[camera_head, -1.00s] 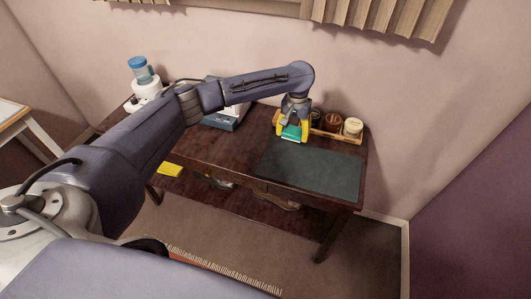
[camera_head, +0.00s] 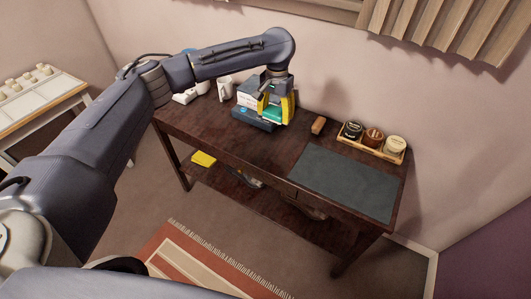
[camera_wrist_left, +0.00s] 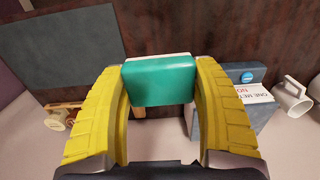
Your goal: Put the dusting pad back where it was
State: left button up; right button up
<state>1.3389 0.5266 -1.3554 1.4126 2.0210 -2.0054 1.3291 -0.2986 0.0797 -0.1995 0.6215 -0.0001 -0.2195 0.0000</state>
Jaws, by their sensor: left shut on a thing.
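The dusting pad (camera_wrist_left: 160,82) is a teal block with a pale underside, held between the two yellow fingers of my left gripper (camera_wrist_left: 158,95). In the head view my left gripper (camera_head: 276,108) is over the back of the dark wooden table (camera_head: 240,141), beside a blue-grey box, with the teal pad (camera_head: 273,115) showing between its fingers. I cannot tell the exact height of the pad above the table. My right gripper is not in view.
A blue-grey box with a printed label (camera_wrist_left: 246,93) stands close to one finger, with a white mug (camera_wrist_left: 293,97) beyond it. A dark mat (camera_head: 345,181) lies at the table's right. Behind it are a wooden tray of jars (camera_head: 371,148) and a small brown block (camera_head: 318,125).

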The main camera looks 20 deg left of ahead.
aim_at(274, 154)
pick_arm(q)
notch_tip(274, 154, down, 19)
jog(key=shift+d+f, duration=0.1)
dwell(0.7)
jog(key=o, duration=1.3)
jog(key=shift+f, duration=0.1)
jog(key=shift+o, duration=0.2)
notch_tip(274, 154, up, 12)
